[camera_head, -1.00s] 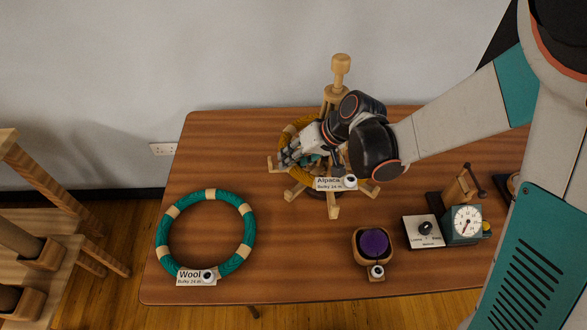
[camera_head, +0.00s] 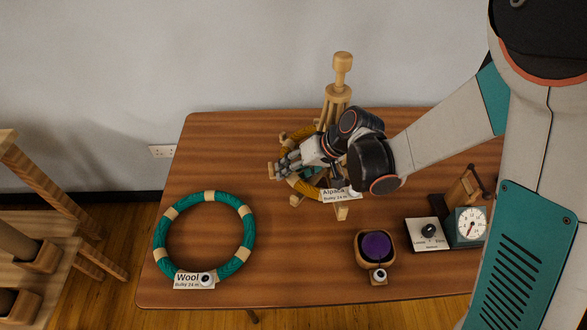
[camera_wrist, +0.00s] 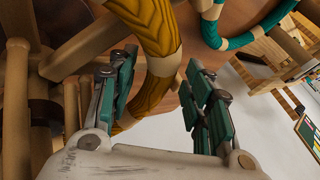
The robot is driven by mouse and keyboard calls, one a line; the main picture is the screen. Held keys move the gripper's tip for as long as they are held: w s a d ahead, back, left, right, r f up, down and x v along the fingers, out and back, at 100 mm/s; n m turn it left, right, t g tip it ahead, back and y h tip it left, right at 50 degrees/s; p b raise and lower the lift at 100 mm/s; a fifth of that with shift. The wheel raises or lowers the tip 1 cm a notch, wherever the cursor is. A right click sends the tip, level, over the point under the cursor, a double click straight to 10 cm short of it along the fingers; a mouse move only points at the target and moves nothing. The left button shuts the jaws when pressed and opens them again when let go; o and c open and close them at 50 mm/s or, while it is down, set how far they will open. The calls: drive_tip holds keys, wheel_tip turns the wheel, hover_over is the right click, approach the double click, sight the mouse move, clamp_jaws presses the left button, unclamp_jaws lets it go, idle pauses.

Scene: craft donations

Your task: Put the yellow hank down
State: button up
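The yellow hank (camera_head: 304,188) is a thick ring with pale wooden-coloured bands. It lies around the wooden stand (camera_head: 338,97) at the table's back, partly hidden by my arm. In the wrist view the yellow hank (camera_wrist: 153,28) curves down past the stand's wooden arms. My gripper (camera_head: 284,168) is at the hank's left side. In the wrist view my gripper (camera_wrist: 160,85) has its fingers wide apart; the hank passes near the left finger, with a gap to the right finger. An "Alpaca" tag (camera_head: 333,193) sits at the hank's front.
A teal hank (camera_head: 248,228) with a "Wool" tag (camera_head: 188,279) lies front left on the table (camera_head: 300,270). A purple item in a wooden holder (camera_head: 376,245) and a dial device (camera_head: 470,225) stand front right. A wooden rack (camera_head: 40,240) is left of the table.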

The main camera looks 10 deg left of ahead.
drive_tip(key=p+v, duration=0.5)
drive_tip(key=v, duration=0.8)
drive_tip(key=shift+d+r+p, duration=0.2)
drive_tip(key=shift+r+p, duration=0.1)
drive_tip(key=s+d+r+m+t+h, duration=0.2)
drive_tip(key=s+d+r, duration=0.4)
drive_tip(key=d, duration=0.5)
drive_tip(key=s+d+r+m+t+h, duration=0.2)
drive_tip(key=s+d+r+h, duration=0.3)
drive_tip(key=d, duration=0.5)
wheel_tip(320, 180, up, 2)
drive_tip(key=shift+s+d+r+m+t, duration=0.1)
drive_tip(key=shift+s+d+m+t, duration=0.3)
drive_tip(key=shift+s+t, duration=0.5)
drive_tip(key=shift+o, duration=0.4)
drive_tip(key=shift+s+d+r, duration=0.1)
drive_tip(key=shift+s+d, duration=0.1)
drive_tip(key=shift+d, duration=0.1)
